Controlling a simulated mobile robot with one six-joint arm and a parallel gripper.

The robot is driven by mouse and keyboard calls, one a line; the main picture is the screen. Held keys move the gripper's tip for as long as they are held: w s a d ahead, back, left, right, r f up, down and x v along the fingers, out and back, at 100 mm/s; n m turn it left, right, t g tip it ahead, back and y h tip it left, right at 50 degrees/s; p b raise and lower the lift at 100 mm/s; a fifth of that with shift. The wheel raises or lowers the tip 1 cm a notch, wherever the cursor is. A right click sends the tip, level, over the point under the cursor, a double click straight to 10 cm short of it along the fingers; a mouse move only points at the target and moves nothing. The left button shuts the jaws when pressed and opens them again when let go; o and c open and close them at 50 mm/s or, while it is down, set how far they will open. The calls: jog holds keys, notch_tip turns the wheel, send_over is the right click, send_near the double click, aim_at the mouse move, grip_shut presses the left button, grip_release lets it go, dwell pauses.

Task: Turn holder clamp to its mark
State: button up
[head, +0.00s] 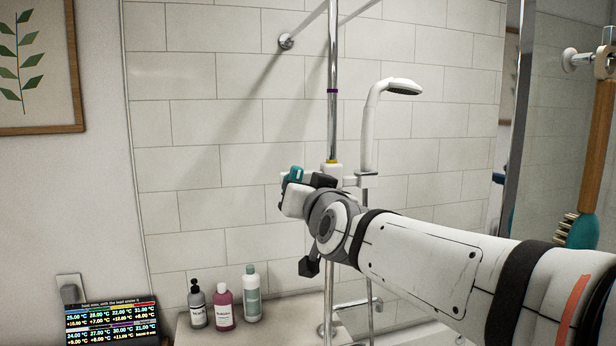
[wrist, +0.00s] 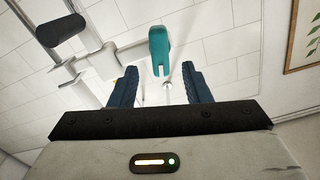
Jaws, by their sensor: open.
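The holder clamp is a white block (head: 331,171) on the upright chrome rail, with a yellow band at its top. A teal lever (head: 293,174) sticks out at its left. My gripper (head: 298,186) is in front of the clamp and hides part of it. In the wrist view my gripper (wrist: 160,80) is open, with its dark blue fingers spread apart. The teal lever (wrist: 160,48) stands ahead of the gap between them, pointing toward the gripper, and nothing is held. The white hand shower (head: 371,125) sits in the holder, right of the rail.
A purple band (head: 332,91) circles the rail higher up. A dark pump bottle (head: 196,305), a pink bottle (head: 224,306) and a pale green bottle (head: 251,292) stand on the ledge below. A wooden-handled brush (head: 583,220) hangs at the right.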

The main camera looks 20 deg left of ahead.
jog(key=p+x, duration=0.1)
jog(key=x, duration=0.4)
jog(key=shift+w+a, duration=0.2)
jog(key=shift+w, duration=0.1)
jog(key=shift+c, duration=0.2)
grip_shut()
